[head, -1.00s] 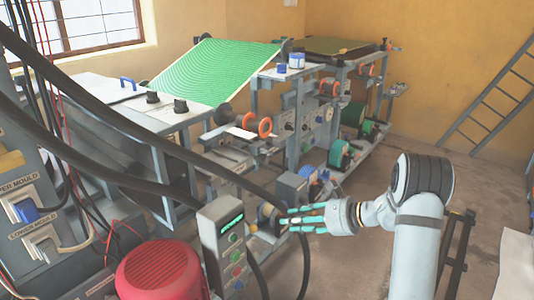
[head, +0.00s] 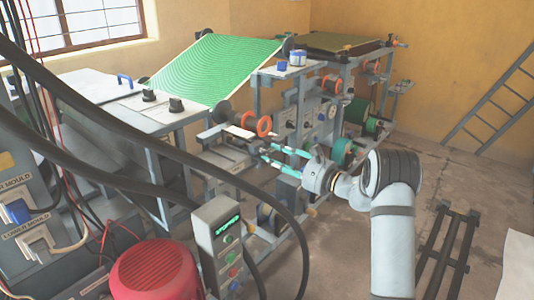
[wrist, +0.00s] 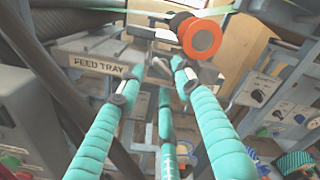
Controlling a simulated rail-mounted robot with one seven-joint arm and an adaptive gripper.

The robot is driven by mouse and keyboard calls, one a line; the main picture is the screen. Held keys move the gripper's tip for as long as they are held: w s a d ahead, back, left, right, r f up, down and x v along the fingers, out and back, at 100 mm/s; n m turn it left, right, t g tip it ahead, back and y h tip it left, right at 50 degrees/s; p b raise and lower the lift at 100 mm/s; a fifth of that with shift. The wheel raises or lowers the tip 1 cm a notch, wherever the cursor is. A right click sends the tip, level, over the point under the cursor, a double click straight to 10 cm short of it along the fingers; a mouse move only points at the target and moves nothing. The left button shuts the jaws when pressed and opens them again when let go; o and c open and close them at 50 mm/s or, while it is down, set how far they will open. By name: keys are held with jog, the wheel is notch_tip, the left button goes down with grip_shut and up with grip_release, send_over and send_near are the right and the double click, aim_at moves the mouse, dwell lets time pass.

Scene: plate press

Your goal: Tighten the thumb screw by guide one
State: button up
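My gripper (head: 264,155) is in the middle of the head view, pointing left toward the feed area. Its teal-wrapped fingers are spread and nothing shows between them. In the wrist view the gripper (wrist: 152,78) reaches toward the feed tray (wrist: 88,63), with its label on the left. A black roller with an orange end ring (wrist: 202,38) sits just above and right of the fingertips. The orange ring also shows in the head view (head: 264,126). Small pale metal parts lie beyond the fingertips. I cannot tell which of them is the thumb screw or guide one.
A green ribbed sheet (head: 218,70) slopes above the feed area. A control box (head: 222,243), a red motor housing (head: 154,270) and thick black cables stand in front on the left.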

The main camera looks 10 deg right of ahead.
jog(key=shift+x, duration=1.75)
jog(key=shift+c, duration=0.6)
jog(key=c, duration=0.7)
jog(key=shift+f, duration=0.1)
grip_shut()
